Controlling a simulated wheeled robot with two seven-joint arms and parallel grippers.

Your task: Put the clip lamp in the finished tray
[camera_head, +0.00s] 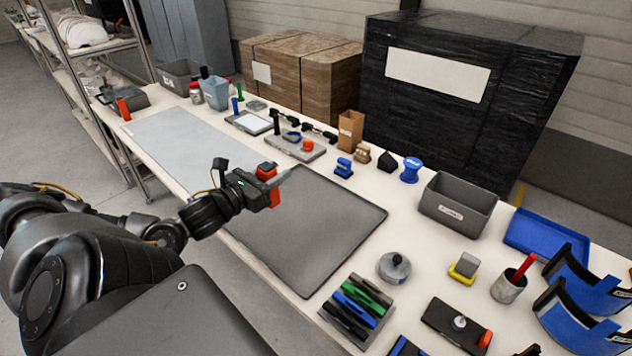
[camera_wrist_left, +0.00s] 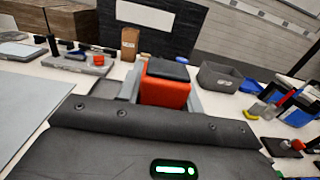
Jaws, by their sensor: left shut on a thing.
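My left gripper (camera_head: 272,180) is shut on a small orange-red block with a dark top, which I take to be the clip lamp (camera_head: 266,171). In the left wrist view the clip lamp (camera_wrist_left: 165,90) sits between the grey fingers, its lower part hidden by the gripper body. It is held above the far left part of the dark grey mat (camera_head: 300,225). A flat blue tray (camera_head: 538,247) lies empty at the right of the table; I see no readable label that marks it as the finished tray. My right gripper is not in view.
A grey labelled bin (camera_head: 457,207) stands left of the blue tray. Blue curved shells (camera_head: 578,318), a cup with a red tool (camera_head: 508,288) and a brush rack (camera_head: 357,308) crowd the near right. Small blue stands (camera_head: 411,170) line the back. The mat is clear.

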